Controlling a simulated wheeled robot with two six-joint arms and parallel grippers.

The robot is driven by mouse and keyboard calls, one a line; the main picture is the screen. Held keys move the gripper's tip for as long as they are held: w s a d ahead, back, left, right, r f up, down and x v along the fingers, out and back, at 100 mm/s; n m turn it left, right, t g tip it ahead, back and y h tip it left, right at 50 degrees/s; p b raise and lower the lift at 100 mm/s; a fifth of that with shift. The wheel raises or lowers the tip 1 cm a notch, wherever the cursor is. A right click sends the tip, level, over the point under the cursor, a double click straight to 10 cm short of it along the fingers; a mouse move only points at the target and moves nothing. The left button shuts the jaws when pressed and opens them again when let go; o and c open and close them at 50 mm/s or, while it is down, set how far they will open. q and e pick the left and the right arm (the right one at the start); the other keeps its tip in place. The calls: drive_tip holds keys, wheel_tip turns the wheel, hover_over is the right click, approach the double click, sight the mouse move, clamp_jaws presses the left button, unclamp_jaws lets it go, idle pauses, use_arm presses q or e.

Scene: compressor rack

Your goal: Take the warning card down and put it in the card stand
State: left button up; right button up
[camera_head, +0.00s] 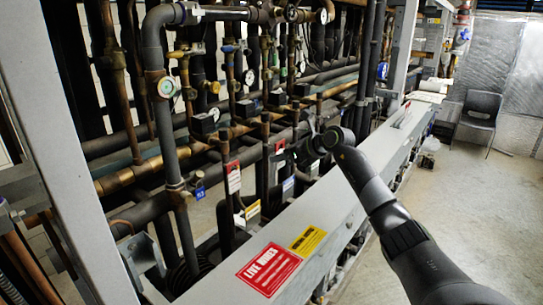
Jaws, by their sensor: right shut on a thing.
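My right arm comes in from the lower right, and my right gripper (284,156) is in front of the pipes, left of the grey post. It is shut on what looks like the warning card (279,147), a small red and white tag at its fingertips. The fingers hide part of it, and I cannot tell whether it still touches the pipework. A similar red and white tag (233,178) hangs on the pipes to the left. I cannot make out the card stand. My left gripper is not in view.
A long grey beam (335,200) runs below the gripper, bearing a red "LIVE WIRES" label (269,269) and a yellow label (307,240). Dense pipes, valves and gauges fill the rack behind. A dark chair (480,112) stands at the far right, with open floor before it.

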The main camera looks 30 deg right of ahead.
drive_tip(key=shift+s, duration=0.1)
drive_tip(key=s+d+b, duration=0.1)
drive_tip(key=s+d, duration=0.1)
drive_tip(key=s, duration=0.4)
drive_tip(key=shift+s+d+b, duration=0.2)
drive_tip(key=shift+d+b, duration=0.15)
idle(0.5)
idle(0.4)
